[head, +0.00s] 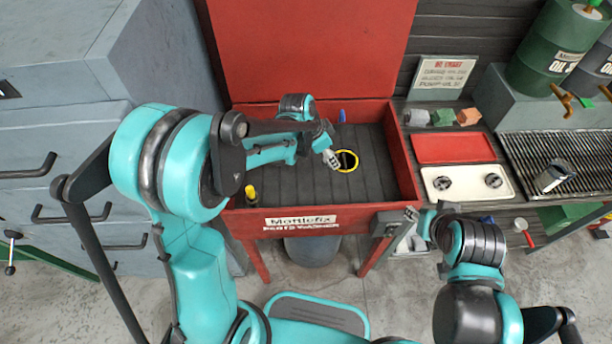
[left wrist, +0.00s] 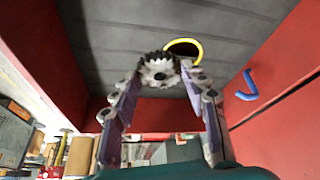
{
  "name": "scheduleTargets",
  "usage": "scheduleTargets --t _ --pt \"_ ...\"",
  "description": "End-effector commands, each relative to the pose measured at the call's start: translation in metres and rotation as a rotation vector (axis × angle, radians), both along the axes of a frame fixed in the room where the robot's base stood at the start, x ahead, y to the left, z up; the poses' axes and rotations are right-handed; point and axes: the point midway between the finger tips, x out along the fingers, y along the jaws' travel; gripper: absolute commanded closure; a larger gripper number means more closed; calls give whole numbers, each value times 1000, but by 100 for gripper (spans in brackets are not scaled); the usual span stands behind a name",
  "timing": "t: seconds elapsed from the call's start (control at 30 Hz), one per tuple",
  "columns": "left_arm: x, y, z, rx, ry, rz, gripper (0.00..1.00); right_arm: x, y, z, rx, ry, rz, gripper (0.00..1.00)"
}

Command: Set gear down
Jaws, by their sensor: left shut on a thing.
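My left gripper (head: 328,155) is inside the red parts washer (head: 405,175), over its dark ribbed floor. In the left wrist view the gripper (left wrist: 160,80) is shut on a small metal gear (left wrist: 158,70) with dark teeth. The gear is at the fingertips, close to a yellow ring (left wrist: 198,46) around a dark hole. In the head view the yellow ring (head: 356,167) lies just right of the gripper. I cannot tell whether the gear touches the floor. My right gripper (head: 402,234) is in front of the washer's right corner, and its fingers are unclear.
A blue piece (left wrist: 247,86) is by the washer wall. A yellow-topped bottle (head: 251,193) stands at the front left. Right of the washer are a red tray (head: 452,148), a white tray (head: 467,190) with two round parts, and a grille (head: 572,152) holding a metal cup (head: 552,178).

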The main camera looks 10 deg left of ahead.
Motion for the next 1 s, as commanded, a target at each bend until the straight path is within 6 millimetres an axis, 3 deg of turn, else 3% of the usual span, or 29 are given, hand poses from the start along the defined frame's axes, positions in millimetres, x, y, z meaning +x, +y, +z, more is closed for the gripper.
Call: scheduleTargets --t 0.2,0.4,0.6,0.83,1.0 --pt "-18 53 -37 0 0 10 93 0 0 -21 0 0 0 60" --pt "-29 85 -56 0 0 9 93 0 0 -32 0 0 0 60" --pt "-32 92 -64 0 0 5 93 0 0 -36 0 0 0 60" --pt "-32 92 -98 1 -1 6 93 0 0 -54 0 0 0 60" --pt "-32 92 -99 1 -1 6 93 0 0 -52 0 0 0 60"
